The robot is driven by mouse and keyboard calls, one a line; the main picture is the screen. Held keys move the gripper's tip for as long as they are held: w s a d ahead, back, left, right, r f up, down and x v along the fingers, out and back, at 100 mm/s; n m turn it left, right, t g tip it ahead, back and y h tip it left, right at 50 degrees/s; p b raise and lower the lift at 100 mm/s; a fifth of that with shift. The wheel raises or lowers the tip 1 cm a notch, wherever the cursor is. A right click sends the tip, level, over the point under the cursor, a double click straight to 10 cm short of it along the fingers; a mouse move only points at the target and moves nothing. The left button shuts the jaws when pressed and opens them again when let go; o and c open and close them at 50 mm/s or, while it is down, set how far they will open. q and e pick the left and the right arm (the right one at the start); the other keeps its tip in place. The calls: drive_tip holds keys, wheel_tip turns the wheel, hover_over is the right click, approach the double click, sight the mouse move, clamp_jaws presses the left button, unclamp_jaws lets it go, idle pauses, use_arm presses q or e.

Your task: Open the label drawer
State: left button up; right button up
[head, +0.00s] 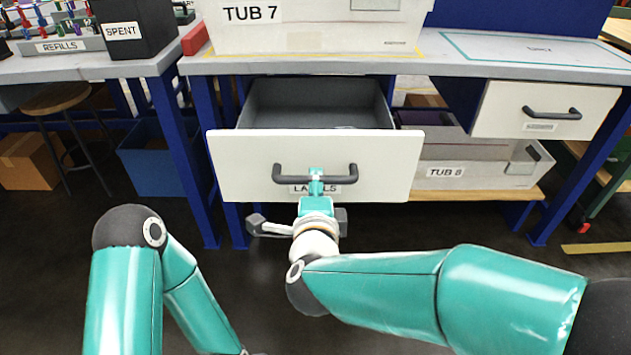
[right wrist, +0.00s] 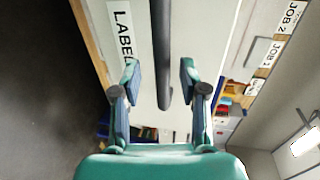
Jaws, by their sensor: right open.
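The label drawer has a white front (head: 235,165) and a grey inside (head: 315,102). It stands pulled out from under the bench, with its inside showing from above. Its dark bar handle (head: 290,172) sits above a label partly hidden by my right gripper (head: 316,180). In the right wrist view, the handle (right wrist: 162,50) lies between the spread fingers of my right gripper (right wrist: 160,70), with gaps on both sides. The gripper is open and holds nothing. My left arm is at the lower left; its gripper's fingers are out of the picture.
TUB 7 (head: 310,35) stands on the bench above the drawer. A second, closed drawer (head: 500,105) is at the right. TUB 8 (head: 465,172) is on a low shelf. A blue bin (head: 155,165) and a stool (head: 55,98) stand at the left.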

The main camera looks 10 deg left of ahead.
drive_tip(key=v, duration=0.4)
drive_tip(key=shift+s, duration=0.2)
